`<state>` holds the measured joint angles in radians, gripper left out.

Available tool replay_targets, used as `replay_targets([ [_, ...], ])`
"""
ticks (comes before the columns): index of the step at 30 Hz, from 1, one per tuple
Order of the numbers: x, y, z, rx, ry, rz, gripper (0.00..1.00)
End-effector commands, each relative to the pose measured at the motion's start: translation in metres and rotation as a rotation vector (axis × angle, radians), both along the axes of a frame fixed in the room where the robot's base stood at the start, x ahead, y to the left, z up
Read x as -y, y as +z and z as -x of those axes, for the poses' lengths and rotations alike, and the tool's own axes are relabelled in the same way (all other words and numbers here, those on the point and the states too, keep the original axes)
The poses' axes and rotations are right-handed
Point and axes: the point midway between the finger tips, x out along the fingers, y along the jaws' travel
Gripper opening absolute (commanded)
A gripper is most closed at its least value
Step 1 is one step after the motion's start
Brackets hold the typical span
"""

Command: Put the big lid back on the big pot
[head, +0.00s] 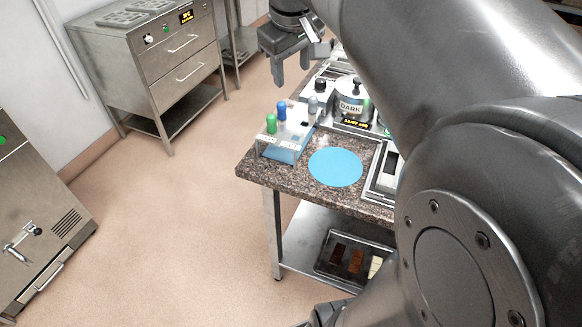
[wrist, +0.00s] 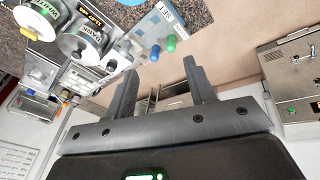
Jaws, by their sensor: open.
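A steel pot labelled DARK (head: 350,110) stands in the equipment on the granite counter, with a silver top and a dark knob. It also shows in the wrist view (wrist: 86,42). Beside it in the wrist view is a round pot labelled WHITE (wrist: 38,20). I cannot tell which is the big pot. No separate big lid lying loose can be made out; my arm hides much of the counter. My gripper (head: 291,72) is open and empty, in the air beyond the counter's left side. Its two fingers (wrist: 158,78) stand apart with nothing between them.
A round blue mat (head: 336,167) lies clear near the counter corner. A small rack with green and blue handled tools (head: 283,138) stands left of it. A tray (head: 350,262) with brown and pale pieces is on the lower shelf. Steel cabinets stand left; open floor lies between.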

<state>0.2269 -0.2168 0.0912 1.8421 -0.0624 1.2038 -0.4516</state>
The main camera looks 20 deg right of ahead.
Motion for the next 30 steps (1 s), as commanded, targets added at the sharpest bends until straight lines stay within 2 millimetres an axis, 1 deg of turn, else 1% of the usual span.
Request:
replay_targets([
  [1,-0.011,-0.006,0.02,0.024,-0.02,-0.013,0.5],
  [5,-0.03,-0.029,0.063,0.08,-0.09,-0.06,0.5],
  [6,-0.035,-0.038,0.076,0.098,-0.112,-0.077,0.5],
  [9,-0.046,-0.06,0.108,0.139,-0.163,-0.123,0.5],
  [12,-0.054,-0.083,0.134,0.17,-0.208,-0.168,0.5],
  [15,-0.059,-0.102,0.152,0.193,-0.243,-0.206,0.5],
  [18,-0.063,-0.114,0.163,0.205,-0.265,-0.23,0.5],
  [21,-0.064,-0.12,0.168,0.211,-0.275,-0.242,0.5],
  [30,-0.064,-0.121,0.168,0.211,-0.277,-0.244,0.5],
])
